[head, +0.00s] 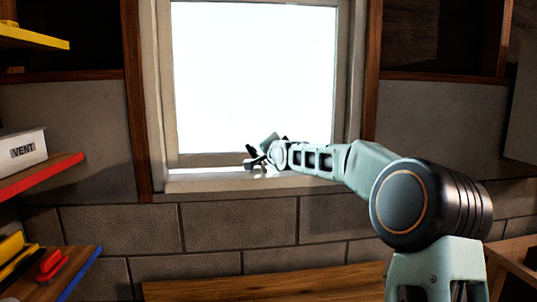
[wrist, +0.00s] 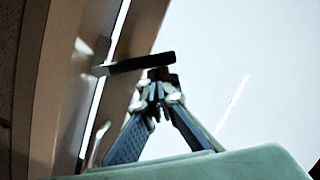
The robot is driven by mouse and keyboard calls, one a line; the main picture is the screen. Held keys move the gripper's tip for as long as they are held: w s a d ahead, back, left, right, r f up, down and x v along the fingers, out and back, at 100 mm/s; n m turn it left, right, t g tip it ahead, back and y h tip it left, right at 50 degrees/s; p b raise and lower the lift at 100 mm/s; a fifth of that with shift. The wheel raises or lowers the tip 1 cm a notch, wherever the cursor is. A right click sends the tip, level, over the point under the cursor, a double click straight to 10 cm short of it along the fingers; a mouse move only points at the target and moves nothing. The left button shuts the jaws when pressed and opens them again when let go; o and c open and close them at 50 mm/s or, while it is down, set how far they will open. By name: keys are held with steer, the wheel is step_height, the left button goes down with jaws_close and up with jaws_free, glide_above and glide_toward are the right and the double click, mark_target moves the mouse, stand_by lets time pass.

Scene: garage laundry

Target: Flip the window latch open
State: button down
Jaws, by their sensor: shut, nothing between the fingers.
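In the wrist view the latch (wrist: 138,63) is a dark flat bar that sticks out from a light mount on the brown-grey window frame (wrist: 60,80). My gripper (wrist: 160,76) is shut and empty, with its fingertips together just below the bar's free end. I cannot tell whether they touch it. In the head view my gripper (head: 258,161) is at the bottom of the window, just above the sill, and the latch is hard to make out beside it.
The pale window sill (head: 215,183) runs under my gripper. A white box marked VENT (head: 22,148) stands on a red-edged shelf (head: 45,175) at the left. A wooden surface (head: 265,286) lies below.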

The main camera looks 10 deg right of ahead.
steer(key=a+n+b, duration=0.1)
steer(key=a+n+h, duration=0.1)
steer(key=n, duration=0.1)
steer(key=shift+a+f+b, duration=0.1)
steer(key=shift+f+b, duration=0.25)
steer(key=shift+f, duration=0.05)
steer(key=a+n+b, duration=0.1)
steer(key=f+n+h+b, duration=0.1)
steer(key=n+b, duration=0.1)
steer(key=shift+a+f+n+g, duration=0.2)
steer(key=shift+a+n+g, duration=0.1)
steer(key=shift+a+g, duration=0.1)
steer(key=shift+d+r, duration=0.2)
steer(key=shift+d, duration=0.05)
steer(key=s+d+r, duration=0.1)
steer(key=s+r, duration=0.5)
steer(key=s, duration=0.3)
steer(key=shift+s+d, duration=0.15)
steer(key=shift+s, duration=0.2)
